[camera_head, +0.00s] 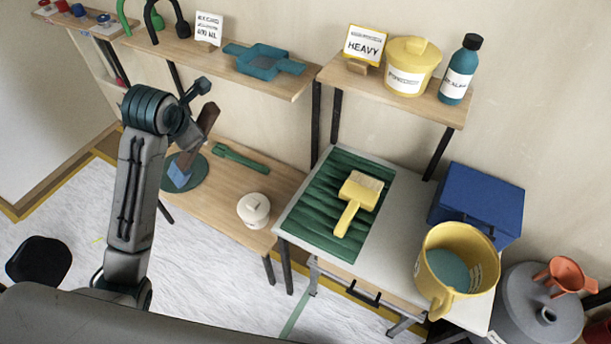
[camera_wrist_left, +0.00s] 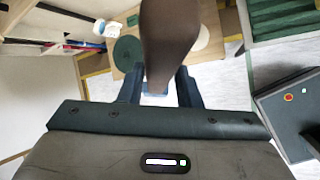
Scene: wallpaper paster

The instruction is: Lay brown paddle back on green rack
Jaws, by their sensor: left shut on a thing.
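The brown paddle (camera_head: 207,122) is in my left gripper (camera_head: 190,108), raised above the left wooden table and tilted. In the left wrist view the brown paddle (camera_wrist_left: 168,38) looms large, between and in front of the fingers (camera_wrist_left: 160,88) of the left gripper, which is shut on it. The green rack (camera_head: 318,212) is a ribbed slab on the white-topped table, to the right of the gripper and well apart from it. A yellow brush (camera_head: 357,198) lies on its right part. The left part of the rack is bare. My right gripper is not in view.
Below the paddle are a blue block (camera_head: 180,175) and a dark green disc (camera_head: 196,185). A green tool (camera_head: 240,158) and a white round container (camera_head: 254,209) are on the same table. A yellow bucket (camera_head: 485,275) stands right of the rack. Shelves overhang behind.

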